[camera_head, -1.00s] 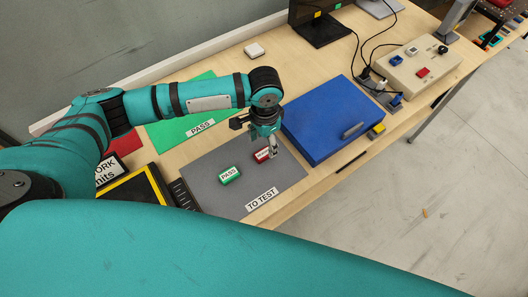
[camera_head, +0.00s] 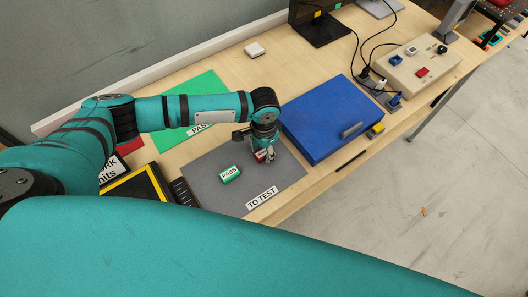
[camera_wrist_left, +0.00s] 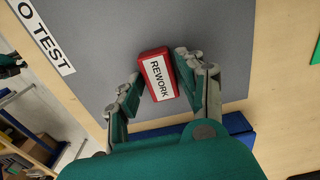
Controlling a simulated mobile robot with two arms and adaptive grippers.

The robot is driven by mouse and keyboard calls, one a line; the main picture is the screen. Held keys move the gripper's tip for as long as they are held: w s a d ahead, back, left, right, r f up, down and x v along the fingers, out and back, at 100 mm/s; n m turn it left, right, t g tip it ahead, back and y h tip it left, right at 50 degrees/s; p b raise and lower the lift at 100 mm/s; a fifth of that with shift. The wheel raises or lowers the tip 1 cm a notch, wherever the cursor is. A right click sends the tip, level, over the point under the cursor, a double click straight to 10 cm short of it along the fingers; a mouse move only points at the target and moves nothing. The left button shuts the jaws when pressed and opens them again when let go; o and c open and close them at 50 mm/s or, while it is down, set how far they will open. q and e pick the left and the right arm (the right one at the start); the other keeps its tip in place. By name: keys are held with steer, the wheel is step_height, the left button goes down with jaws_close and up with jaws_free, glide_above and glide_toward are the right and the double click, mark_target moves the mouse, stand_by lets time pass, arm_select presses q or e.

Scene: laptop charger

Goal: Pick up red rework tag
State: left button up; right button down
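The red rework tag (camera_wrist_left: 157,75) lies on the grey TO TEST mat (camera_wrist_left: 110,30) in the left wrist view, its white REWORK label facing up. In the head view the tag (camera_head: 260,155) is mostly hidden by my left gripper (camera_head: 270,156). In the left wrist view the left gripper (camera_wrist_left: 156,80) is open, one finger on each side of the tag's near part. The right finger looks very close to the tag, with a gap on the left; I cannot tell whether it touches. My right gripper is not in view.
A green PASS tag (camera_head: 230,174) lies left of the gripper on the same mat. A blue case (camera_head: 330,110) stands close on the right. A green mat (camera_head: 205,95) lies behind, and a black and yellow tray (camera_head: 140,185) is at the left.

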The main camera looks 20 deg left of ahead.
arm_select(q)
steer(key=c, duration=0.5)
steer(key=shift+r, duration=0.1)
